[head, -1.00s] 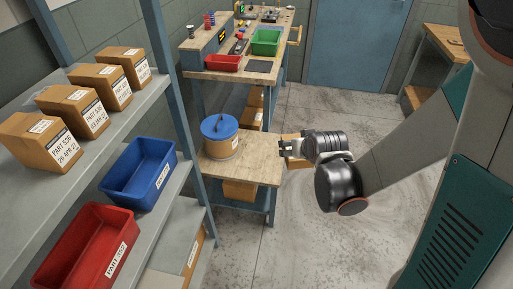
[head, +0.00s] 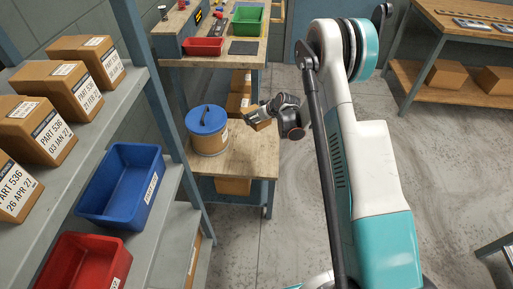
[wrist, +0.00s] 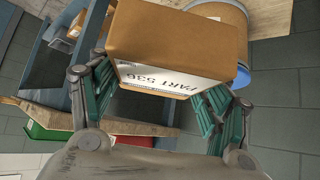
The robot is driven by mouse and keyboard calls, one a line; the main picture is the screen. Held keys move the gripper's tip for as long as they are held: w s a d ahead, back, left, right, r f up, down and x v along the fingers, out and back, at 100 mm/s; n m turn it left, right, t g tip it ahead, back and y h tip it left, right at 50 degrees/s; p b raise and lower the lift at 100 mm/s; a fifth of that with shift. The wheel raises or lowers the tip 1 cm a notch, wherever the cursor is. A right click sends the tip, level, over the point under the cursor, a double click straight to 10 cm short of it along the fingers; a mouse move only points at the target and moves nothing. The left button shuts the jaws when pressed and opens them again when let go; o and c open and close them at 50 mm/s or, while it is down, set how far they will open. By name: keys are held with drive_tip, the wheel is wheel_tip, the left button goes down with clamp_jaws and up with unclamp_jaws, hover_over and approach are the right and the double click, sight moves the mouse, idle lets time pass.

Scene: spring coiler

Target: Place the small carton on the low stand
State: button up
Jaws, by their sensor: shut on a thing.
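A small brown carton (wrist: 178,35) with a white label reading PART 536 is between the teal fingers of my gripper (wrist: 162,76) in the wrist view. The fingers are shut on its sides. In the head view my gripper (head: 258,112) is by the right part of the low stand (head: 252,158), right of the blue-lidded drum; the carton is mostly hidden there. The stand has a wooden top and blue-grey legs. I cannot tell whether the carton touches the top.
The blue-lidded drum (head: 209,132) takes the stand's left part. A shelf rack at left holds several cartons, a blue bin (head: 122,185) and a red bin (head: 88,268). A workbench (head: 190,62) stands behind. The floor at right is mostly clear.

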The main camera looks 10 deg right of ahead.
drive_tip(key=shift+w+f, duration=0.35)
drive_tip(key=shift+f, duration=0.25)
drive_tip(key=shift+w+f, duration=0.3)
drive_tip(key=shift+f, duration=0.3)
wheel_tip(320, 180, down, 20)
drive_tip(key=b, duration=0.7)
drive_tip(key=shift+d+f, duration=0.1)
drive_tip(key=shift+f, duration=0.05)
drive_tip(key=o, duration=1.4)
drive_tip(key=shift+o, duration=0.2)
